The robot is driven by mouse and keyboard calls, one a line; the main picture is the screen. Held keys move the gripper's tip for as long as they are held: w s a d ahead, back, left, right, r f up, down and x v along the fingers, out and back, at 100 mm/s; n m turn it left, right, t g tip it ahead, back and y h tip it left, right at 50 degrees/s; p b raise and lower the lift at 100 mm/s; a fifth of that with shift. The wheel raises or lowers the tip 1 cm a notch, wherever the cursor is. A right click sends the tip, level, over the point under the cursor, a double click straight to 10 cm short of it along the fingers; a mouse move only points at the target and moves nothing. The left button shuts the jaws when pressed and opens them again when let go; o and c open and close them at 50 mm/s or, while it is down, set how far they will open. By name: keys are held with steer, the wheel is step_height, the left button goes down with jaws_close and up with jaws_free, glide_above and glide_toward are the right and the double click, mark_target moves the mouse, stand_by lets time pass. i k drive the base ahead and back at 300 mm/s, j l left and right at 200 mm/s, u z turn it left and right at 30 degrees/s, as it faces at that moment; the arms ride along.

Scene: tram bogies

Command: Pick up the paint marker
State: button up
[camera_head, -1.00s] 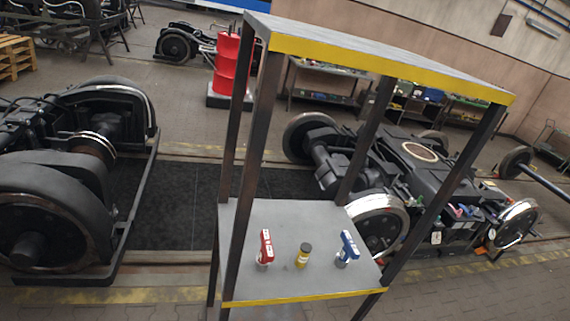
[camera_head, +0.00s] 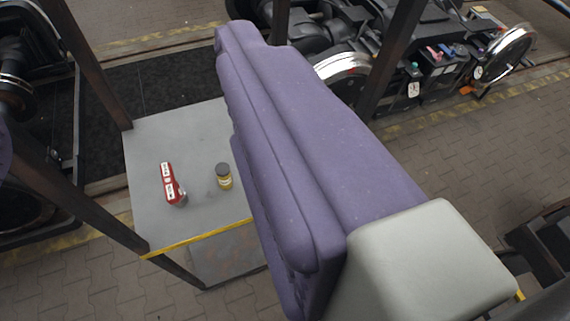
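No pen-shaped marker can be made out, and I cannot tell for certain which item is the paint marker. A short yellow cylinder with a dark cap (camera_head: 223,176) stands upright on the grey shelf (camera_head: 155,138). A red item with white label patches (camera_head: 170,183) is to its left on the same shelf, apart from it. The blue item seen earlier on the shelf's right side is hidden now. A large purple padded part of mine and a pale grey block cover the shelf's right side. My gripper's fingertips cannot be seen.
Dark posts (camera_head: 83,60) rise at the shelf's corners, and a yellow strip (camera_head: 198,238) marks its front edge. A lower shelf (camera_head: 228,258) is beneath. A black bogie (camera_head: 440,40) with shiny wheels is behind at right. Paved floor lies in front.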

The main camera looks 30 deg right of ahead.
mark_target(222, 169)
steer(key=i+j+u, duration=0.1)
steer(key=i+u, duration=0.2)
steer(key=i, duration=0.3)
steer(key=i+u, duration=0.3)
steer(key=i, duration=0.25)
